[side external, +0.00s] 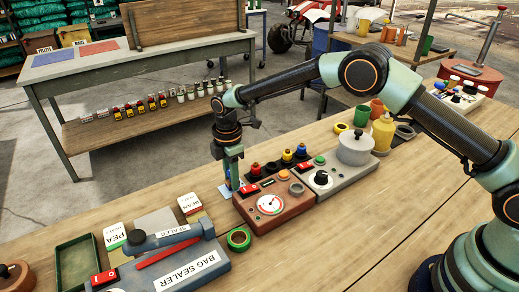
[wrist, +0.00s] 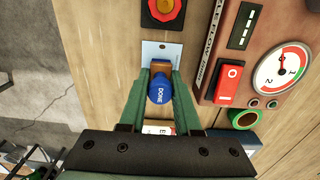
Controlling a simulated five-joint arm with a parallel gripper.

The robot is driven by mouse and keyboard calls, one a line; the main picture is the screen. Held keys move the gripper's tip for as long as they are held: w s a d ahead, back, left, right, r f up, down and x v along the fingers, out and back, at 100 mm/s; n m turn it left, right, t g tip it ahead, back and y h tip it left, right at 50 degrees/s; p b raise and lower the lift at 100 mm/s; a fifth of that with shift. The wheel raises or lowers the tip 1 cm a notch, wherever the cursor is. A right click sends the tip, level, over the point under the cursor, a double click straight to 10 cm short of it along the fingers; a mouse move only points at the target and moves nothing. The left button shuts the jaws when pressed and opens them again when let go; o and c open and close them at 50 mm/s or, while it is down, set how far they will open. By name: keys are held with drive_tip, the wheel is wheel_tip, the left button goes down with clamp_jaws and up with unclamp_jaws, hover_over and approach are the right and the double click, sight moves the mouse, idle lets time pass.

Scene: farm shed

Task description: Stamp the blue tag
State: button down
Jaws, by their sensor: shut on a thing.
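My gripper (side external: 234,178) points down at the table, left of the brown control box. In the wrist view my gripper (wrist: 161,80) is shut on a stamp with a blue handle marked DONE (wrist: 159,90) and a wooden block. The light blue tag (wrist: 160,47) lies flat on the table, and the stamp covers its near end in this view. The tag also shows in the side view (side external: 225,190), partly behind my gripper. I cannot tell whether the stamp's face touches the tag. The stamp is mostly hidden by the fingers in the side view.
The brown control box (side external: 272,217) with gauge and red switch stands close right of my gripper. A red-topped knob (wrist: 165,8) is just beyond the tag. A green ring (side external: 238,239), BEAN packet (side external: 189,203) and bag sealer (side external: 180,268) stand nearer. Bare wood lies in front.

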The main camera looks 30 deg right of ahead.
drive_tip(key=shift+f, duration=0.4)
idle(0.7)
drive_tip(key=shift+r, duration=3.55)
